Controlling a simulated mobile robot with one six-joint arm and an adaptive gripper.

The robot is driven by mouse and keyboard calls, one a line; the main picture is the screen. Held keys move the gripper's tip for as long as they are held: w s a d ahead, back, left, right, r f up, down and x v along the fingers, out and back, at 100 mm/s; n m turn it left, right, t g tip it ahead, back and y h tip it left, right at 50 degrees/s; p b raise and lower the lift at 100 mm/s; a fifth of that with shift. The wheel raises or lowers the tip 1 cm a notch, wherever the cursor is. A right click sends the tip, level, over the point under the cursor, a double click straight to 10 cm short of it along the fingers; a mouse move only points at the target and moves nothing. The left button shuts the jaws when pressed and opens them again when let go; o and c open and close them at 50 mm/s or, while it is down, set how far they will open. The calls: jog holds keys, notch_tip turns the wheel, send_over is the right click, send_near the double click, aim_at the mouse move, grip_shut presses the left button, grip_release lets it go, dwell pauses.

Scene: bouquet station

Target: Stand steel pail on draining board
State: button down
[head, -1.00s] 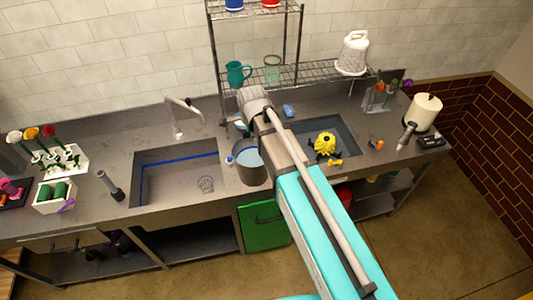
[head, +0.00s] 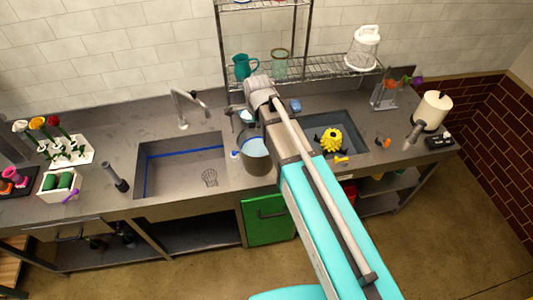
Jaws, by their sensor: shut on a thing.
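The steel pail (head: 254,160) is a grey bucket with a pale blue inside. It is upright at the strip between the two sink basins, partly hidden by my arm. I cannot tell whether its base touches the counter. My gripper (head: 246,117) is at the pail's back rim, shut on it, with its fingers mostly hidden under my wrist.
The left basin (head: 180,175) has a blue line and a tap (head: 183,105). The right basin holds a yellow flower thing (head: 328,141). A wire rack (head: 312,68) with a teal jug (head: 242,66) stands behind. A flower stand (head: 70,151) is at left.

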dwell(0.3)
jog(key=w+d+f+b, duration=0.2)
jog(key=w+f+b, duration=0.7)
jog(key=w, duration=0.4)
jog(key=shift+d, duration=0.35)
dwell(0.5)
jog(key=shift+w+d+f+b, duration=0.1)
jog(key=shift+w+f+b, duration=0.1)
jog(key=shift+f+b, duration=0.8)
jog(key=shift+w+f+b, duration=0.15)
jog(key=shift+f+b, duration=0.85)
jog(key=shift+f, duration=0.1)
jog(key=c, duration=0.5)
grip_release()
